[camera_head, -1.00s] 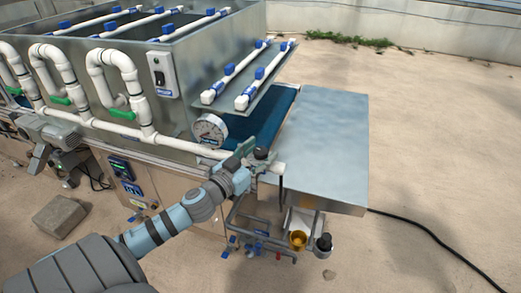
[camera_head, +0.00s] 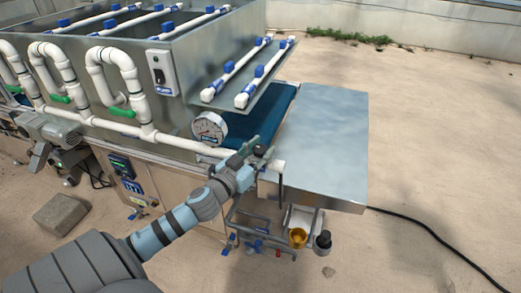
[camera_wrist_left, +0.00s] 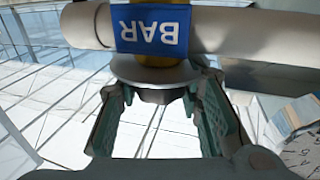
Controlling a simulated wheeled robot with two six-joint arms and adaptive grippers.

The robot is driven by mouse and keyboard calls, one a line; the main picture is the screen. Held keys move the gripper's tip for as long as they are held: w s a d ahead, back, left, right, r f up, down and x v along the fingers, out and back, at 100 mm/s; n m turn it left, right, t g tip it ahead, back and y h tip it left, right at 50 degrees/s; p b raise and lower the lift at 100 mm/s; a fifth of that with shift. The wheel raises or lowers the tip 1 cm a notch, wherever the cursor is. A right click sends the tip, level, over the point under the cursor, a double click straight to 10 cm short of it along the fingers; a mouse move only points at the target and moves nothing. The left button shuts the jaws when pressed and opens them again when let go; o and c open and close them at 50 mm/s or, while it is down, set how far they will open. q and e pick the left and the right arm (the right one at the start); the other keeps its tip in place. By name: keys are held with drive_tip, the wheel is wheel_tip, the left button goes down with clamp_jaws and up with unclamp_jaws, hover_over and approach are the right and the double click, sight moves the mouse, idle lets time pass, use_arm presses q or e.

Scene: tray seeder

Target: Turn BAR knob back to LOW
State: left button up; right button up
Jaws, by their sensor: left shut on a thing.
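The BAR knob (camera_wrist_left: 158,92) is a short dark cylinder under a wide silver disc in the left wrist view. Just past it, a blue BAR label (camera_wrist_left: 150,27) wraps the white pipe and reads upside down. My left gripper (camera_wrist_left: 158,108) has its green-padded fingers on both sides of the knob and is shut on it. In the head view my left gripper (camera_head: 257,152) is at the machine's front corner, at the end of the white pipe (camera_head: 175,144), and largely hides the knob. I cannot read any LOW mark. My right gripper is not in view.
A round pressure gauge (camera_head: 209,128) stands close left of the gripper. A metal table (camera_head: 325,140) and blue belt (camera_head: 262,120) lie to the right. Below are thin pipes, a yellow cup (camera_head: 297,237) and a black-topped item (camera_head: 323,241). Open ground lies right, with a black cable (camera_head: 430,230).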

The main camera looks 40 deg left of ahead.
use_arm(q)
drive_tip(key=n+y, duration=0.2)
drive_tip(key=y, duration=0.2)
drive_tip(key=shift+n+g, duration=0.3)
drive_tip(key=shift+g, duration=0.1)
drive_tip(key=n+g+y+b, duration=0.1)
drive_tip(key=y, duration=0.1)
drive_tip(key=shift+d+f+n+y, duration=0.1)
drive_tip(key=shift+f+n+y, duration=0.05)
drive_tip(key=shift+n+y, duration=0.2)
drive_tip(key=n+g+y+b, duration=0.7)
drive_tip(key=b, duration=0.3)
drive_tip(key=shift+y, duration=0.35)
drive_tip(key=shift+n+g+y+b, duration=0.4)
drive_tip(key=shift+n+g+b, duration=0.05)
drive_tip(key=shift+g+b, duration=0.4)
drive_tip(key=o, duration=1.2)
drive_tip(key=shift+r, duration=0.2)
